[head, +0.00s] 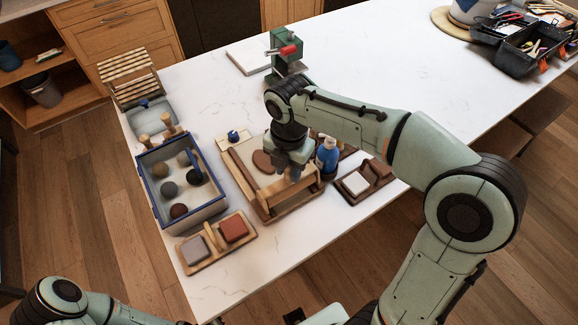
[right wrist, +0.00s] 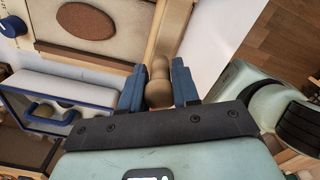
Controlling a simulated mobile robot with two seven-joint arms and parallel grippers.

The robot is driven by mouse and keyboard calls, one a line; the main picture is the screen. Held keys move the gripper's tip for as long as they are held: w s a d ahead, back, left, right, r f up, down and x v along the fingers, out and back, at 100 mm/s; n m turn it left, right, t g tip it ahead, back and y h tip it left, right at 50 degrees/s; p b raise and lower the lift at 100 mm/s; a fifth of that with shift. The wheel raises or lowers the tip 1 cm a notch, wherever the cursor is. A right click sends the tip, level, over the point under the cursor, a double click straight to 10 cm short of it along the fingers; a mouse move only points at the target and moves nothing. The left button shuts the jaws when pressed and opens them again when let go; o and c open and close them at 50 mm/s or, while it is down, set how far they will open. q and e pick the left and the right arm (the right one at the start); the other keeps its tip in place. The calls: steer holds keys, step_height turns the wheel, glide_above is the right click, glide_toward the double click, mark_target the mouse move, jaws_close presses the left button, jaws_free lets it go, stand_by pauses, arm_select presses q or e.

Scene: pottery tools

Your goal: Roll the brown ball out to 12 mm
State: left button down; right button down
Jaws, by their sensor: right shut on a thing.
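Brown clay (head: 263,161) lies as a flat oval on the wooden rolling board (head: 233,165); it also shows in the right wrist view (right wrist: 87,20). My right gripper (head: 293,174) is low over the near part of the board, beside the clay. In the right wrist view its blue fingers (right wrist: 158,86) are shut on the rounded end of the wooden rolling pin (right wrist: 160,70). In the head view the arm and gripper hide part of the pin (head: 272,190). My left arm shows at the lower left, with its gripper out of view.
A blue-rimmed box (head: 195,215) with several balls stands left of the board. A tray with grey and red blocks (head: 205,257) is nearer. A blue bottle (head: 327,157) stands close right of the gripper. A wooden holder with a white block (head: 356,184) sits further right.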

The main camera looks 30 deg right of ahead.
arm_select(q)
steer(key=shift+s+f, duration=0.15)
steer(key=shift+f, duration=0.05)
arm_select(e)
steer(key=shift+f, duration=0.3)
steer(key=c, duration=0.8)
jaws_free()
steer(key=shift+o, duration=0.2)
steer(key=shift+r, duration=0.1)
step_height(320, 180, up, 12)
steer(key=shift+r+p, duration=0.1)
steer(key=shift+p, duration=1)
arm_select(q)
steer(key=w+r, duration=0.3)
steer(key=shift+r, duration=0.25)
arm_select(e)
steer(key=shift+r, duration=0.5)
